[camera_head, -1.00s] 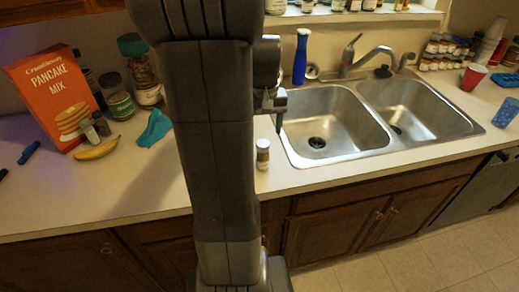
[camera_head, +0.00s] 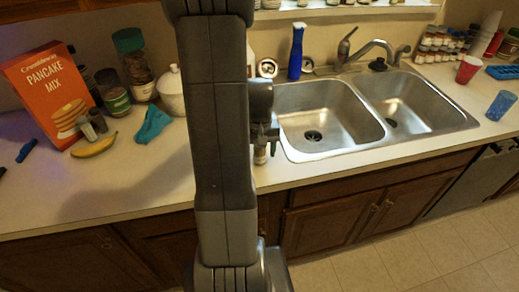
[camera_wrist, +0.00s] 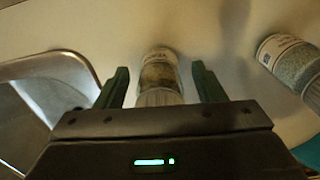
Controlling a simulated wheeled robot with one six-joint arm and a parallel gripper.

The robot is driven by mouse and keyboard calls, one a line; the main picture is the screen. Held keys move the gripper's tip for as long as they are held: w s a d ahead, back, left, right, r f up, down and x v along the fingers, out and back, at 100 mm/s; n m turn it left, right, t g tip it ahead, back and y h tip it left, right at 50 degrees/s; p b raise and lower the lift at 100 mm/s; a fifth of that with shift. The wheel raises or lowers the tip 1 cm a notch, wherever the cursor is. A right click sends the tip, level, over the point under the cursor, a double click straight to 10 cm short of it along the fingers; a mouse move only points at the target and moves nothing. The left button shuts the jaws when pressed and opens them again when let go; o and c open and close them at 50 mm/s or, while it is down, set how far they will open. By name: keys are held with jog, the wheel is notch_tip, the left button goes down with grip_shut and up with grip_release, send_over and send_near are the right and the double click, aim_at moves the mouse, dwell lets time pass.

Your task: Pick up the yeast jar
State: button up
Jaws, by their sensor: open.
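A small jar with a pale label and a ridged lid stands on the counter by the sink's left edge. I take it for the yeast jar (camera_wrist: 160,73), though its label is too small to read. It shows between the two green fingers of my gripper (camera_wrist: 160,70) in the wrist view. The fingers are open, with a gap on each side of it. In the head view the jar (camera_head: 260,156) is mostly hidden behind my gripper (camera_head: 268,137).
A second jar (camera_wrist: 291,65) with greenish contents shows at the right of the wrist view. A double sink (camera_head: 328,118) lies to the right. A teal cloth (camera_head: 152,124), a banana (camera_head: 94,146) and a pancake mix box (camera_head: 49,92) are on the left.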

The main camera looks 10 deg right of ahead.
jog(key=c, duration=1.1)
